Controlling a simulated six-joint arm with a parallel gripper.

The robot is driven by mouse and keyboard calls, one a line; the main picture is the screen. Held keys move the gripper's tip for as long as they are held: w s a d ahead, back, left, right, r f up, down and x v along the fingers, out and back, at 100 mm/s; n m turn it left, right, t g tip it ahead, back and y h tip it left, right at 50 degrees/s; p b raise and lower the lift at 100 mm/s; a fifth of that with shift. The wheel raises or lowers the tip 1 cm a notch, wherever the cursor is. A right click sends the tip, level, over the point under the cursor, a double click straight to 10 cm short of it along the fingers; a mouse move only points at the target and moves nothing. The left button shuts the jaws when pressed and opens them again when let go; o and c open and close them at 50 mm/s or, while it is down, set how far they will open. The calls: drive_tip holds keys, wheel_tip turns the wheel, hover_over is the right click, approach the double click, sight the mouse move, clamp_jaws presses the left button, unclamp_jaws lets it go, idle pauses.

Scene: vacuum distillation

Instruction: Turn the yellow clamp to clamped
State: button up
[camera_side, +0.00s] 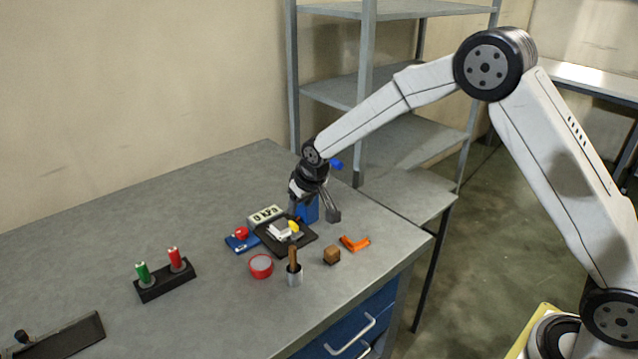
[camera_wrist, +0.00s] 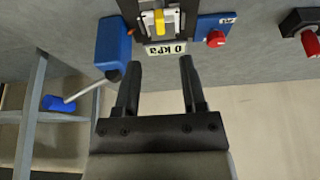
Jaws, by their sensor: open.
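The yellow clamp (camera_side: 293,226) sits on a white fixture (camera_side: 280,231) on a dark base plate (camera_side: 268,240). In the wrist view the yellow clamp (camera_wrist: 160,21) stands upright in the picture, at the top centre, on its white block. My gripper (camera_side: 315,215) is above the table just behind and beside the fixture in the side view. In the wrist view my gripper (camera_wrist: 158,72) is open and empty, its two fingers pointing toward the fixture, with a gap between them and the clamp.
A display reading 0 kPa (camera_wrist: 166,48), a blue box (camera_wrist: 114,43) and a blue block with a red knob (camera_wrist: 215,39) adjoin the fixture. Red tape (camera_side: 261,266), a cup with a brown handle (camera_side: 294,273), a brown cube (camera_side: 332,254) and an orange piece (camera_side: 354,243) stand in front.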

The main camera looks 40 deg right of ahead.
sight(294, 223)
drive_tip(key=shift+w+f, duration=0.1)
drive_tip(key=shift+x, duration=3.8)
clamp_jaws()
